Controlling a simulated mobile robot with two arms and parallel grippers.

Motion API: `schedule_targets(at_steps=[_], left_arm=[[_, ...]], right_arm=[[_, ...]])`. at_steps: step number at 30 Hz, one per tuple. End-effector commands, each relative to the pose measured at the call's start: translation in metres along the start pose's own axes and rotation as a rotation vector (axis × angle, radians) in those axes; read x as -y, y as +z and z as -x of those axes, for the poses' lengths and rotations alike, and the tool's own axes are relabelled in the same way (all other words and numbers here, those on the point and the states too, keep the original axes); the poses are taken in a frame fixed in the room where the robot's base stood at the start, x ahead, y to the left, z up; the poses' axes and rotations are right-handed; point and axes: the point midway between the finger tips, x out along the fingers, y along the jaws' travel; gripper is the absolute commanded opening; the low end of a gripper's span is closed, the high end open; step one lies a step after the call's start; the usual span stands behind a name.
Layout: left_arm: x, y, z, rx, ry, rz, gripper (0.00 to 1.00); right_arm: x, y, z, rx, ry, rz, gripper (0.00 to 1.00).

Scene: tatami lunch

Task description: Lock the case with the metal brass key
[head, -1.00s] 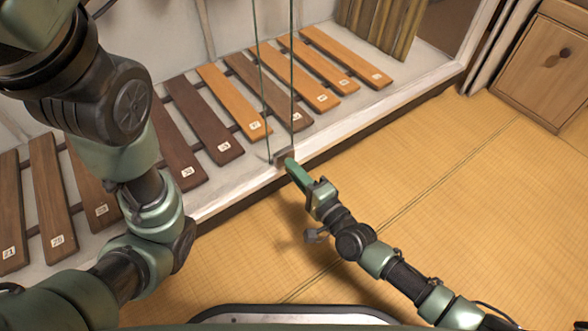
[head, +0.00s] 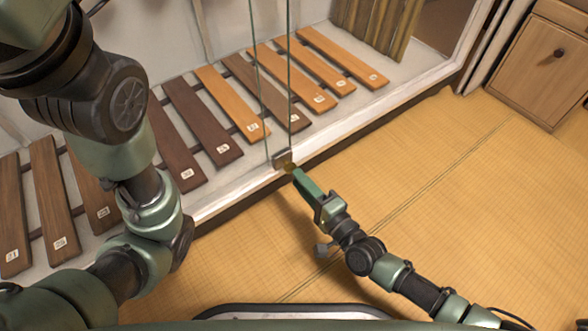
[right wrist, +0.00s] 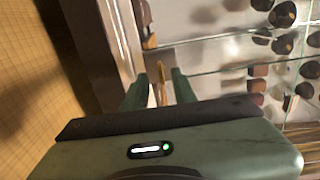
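The glass case (head: 271,80) shows as tall panes above wooden slats in the head view. A small metal lock (head: 282,157) sits low at the pane edges. The brass key (head: 289,167) is at the lock, pointing out toward my right gripper; how deep it sits I cannot tell. In the right wrist view the key (right wrist: 160,88) stands between the two green fingers with a gap on each side. My right gripper (head: 298,178) is open around the key's outer end, just in front of the lock. My left arm fills the left side; its gripper is out of view.
Numbered wooden slats (head: 205,120) lie in a row on the pale floor inside. A raised white sill (head: 240,195) edges it. The tatami floor (head: 430,190) to the right is clear. A wooden drawer cabinet (head: 540,65) stands at the upper right.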

Motion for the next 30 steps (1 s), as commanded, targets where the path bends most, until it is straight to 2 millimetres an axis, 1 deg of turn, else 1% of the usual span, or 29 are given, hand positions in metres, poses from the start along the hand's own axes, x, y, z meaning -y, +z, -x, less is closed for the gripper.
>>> schedule_targets(at_steps=[1, 3, 6, 9, 14, 26, 28, 29, 30], left_arm=[[0.002, 0.003, -0.007, 0.000, 0.000, 0.000, 0.00], [0.002, 0.003, -0.011, -0.003, 0.000, 0.000, 0.00], [0.003, 0.004, -0.014, -0.003, -0.001, 0.000, 0.00], [0.004, 0.006, -0.012, 0.006, -0.004, 0.001, 0.00], [0.004, 0.009, -0.008, 0.018, -0.008, 0.003, 0.00], [0.004, 0.008, -0.010, 0.010, -0.005, 0.001, 0.00], [0.005, 0.010, -0.010, 0.014, -0.007, 0.001, 0.00], [0.005, 0.012, -0.010, 0.020, -0.008, 0.002, 0.00], [0.007, 0.016, -0.009, 0.031, -0.012, 0.003, 0.00]], right_arm=[[0.003, 0.000, 0.011, 0.001, 0.004, 0.001, 0.27], [0.003, 0.001, 0.021, 0.001, 0.003, 0.000, 0.27], [0.002, 0.000, 0.032, 0.001, 0.002, -0.001, 0.27], [0.001, 0.000, 0.037, 0.001, 0.000, 0.000, 0.27], [0.000, 0.000, 0.038, 0.001, 0.000, -0.001, 0.27], [0.001, 0.001, 0.038, 0.000, -0.002, 0.000, 0.27], [0.009, 0.002, 0.037, -0.001, -0.016, 0.009, 0.27], [0.017, 0.004, 0.036, -0.003, -0.029, 0.018, 0.27], [0.031, 0.007, 0.034, -0.006, -0.056, 0.039, 0.27]])
